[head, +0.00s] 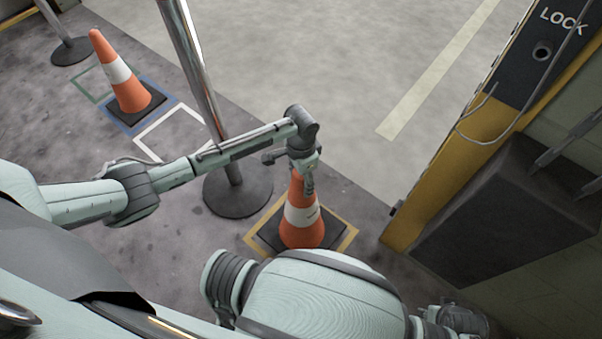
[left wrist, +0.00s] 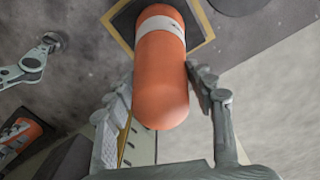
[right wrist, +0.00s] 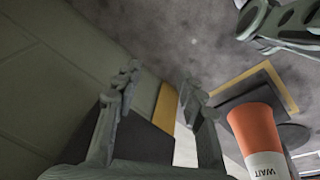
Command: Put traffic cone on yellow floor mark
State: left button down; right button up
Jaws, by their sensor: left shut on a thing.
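An orange traffic cone (head: 302,232) with a white band and dark square base stands upright over the yellow floor mark (head: 348,238). The base appears inside the yellow outline; I cannot tell whether it touches the floor. My left gripper (head: 303,180) is shut on the cone's top. In the left wrist view the cone (left wrist: 160,85) lies between the fingers (left wrist: 165,88). My right gripper (right wrist: 160,82) is open and empty, apart from the cone.
A second orange cone (head: 127,88) stands on a blue floor mark, next to an empty white outline (head: 152,133). A metal post with a round dark base (head: 240,198) stands just left of the held cone. A yellow and black machine (head: 450,190) stands at the right.

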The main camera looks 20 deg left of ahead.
aim_at(302, 206)
pick_arm(q)
jog(key=shift+s+r, duration=0.1)
jog(key=shift+f+b, duration=0.25)
jog(key=shift+b, duration=0.05)
notch_tip(302, 206, down, 3)
jog(key=b, duration=0.4)
pick_arm(e)
notch_tip(302, 206, up, 13)
jog(key=w+a, duration=0.1)
jog(key=w, duration=0.1)
jog(key=shift+w+a+f+t, duration=0.2)
jog(key=shift+w+t, duration=0.1)
jog(key=shift+t, duration=0.1)
pick_arm(q)
jog(key=shift+f, duration=0.1)
jog(key=c, duration=0.6)
grip_release()
jog(key=shift+s+f, duration=0.15)
jog(key=shift+f, duration=0.05)
